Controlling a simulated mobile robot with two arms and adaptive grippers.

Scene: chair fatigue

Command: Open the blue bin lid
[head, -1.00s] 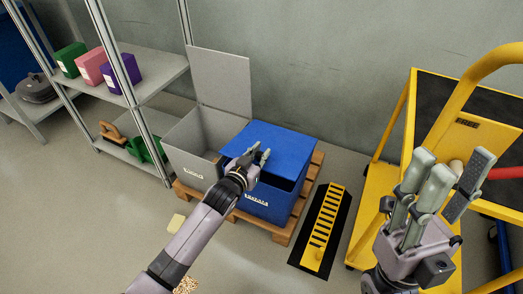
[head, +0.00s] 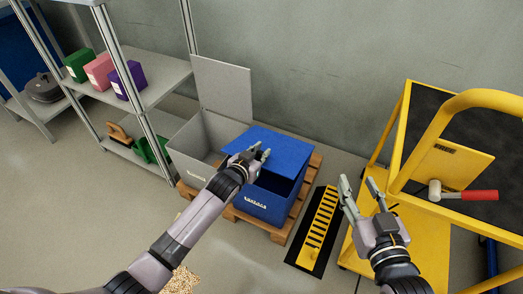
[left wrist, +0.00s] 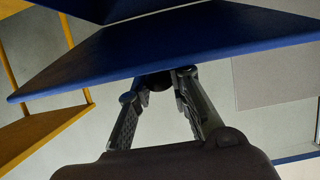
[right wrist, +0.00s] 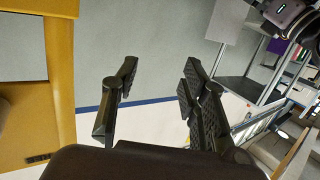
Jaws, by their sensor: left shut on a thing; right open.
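The blue bin (head: 266,203) stands on a wooden pallet. Its blue lid (head: 285,148) is partly raised, with a dark gap between the lid's front edge and the bin. My left gripper (head: 260,153) is shut on the lid near its front edge. In the left wrist view the blue lid (left wrist: 170,50) spans the picture just beyond the fingers (left wrist: 158,85), which meet its edge; their tips are partly hidden. My right gripper (head: 358,183) is open and empty, in front of the yellow cart. It also shows open in the right wrist view (right wrist: 160,68).
A grey bin (head: 193,155) with its lid (head: 223,88) upright stands left of the blue bin on the pallet (head: 304,187). A yellow-black ramp (head: 318,228) lies to the right. The yellow cart (head: 440,150) holds a red-handled mallet (head: 465,195). Shelves (head: 150,75) stand at left.

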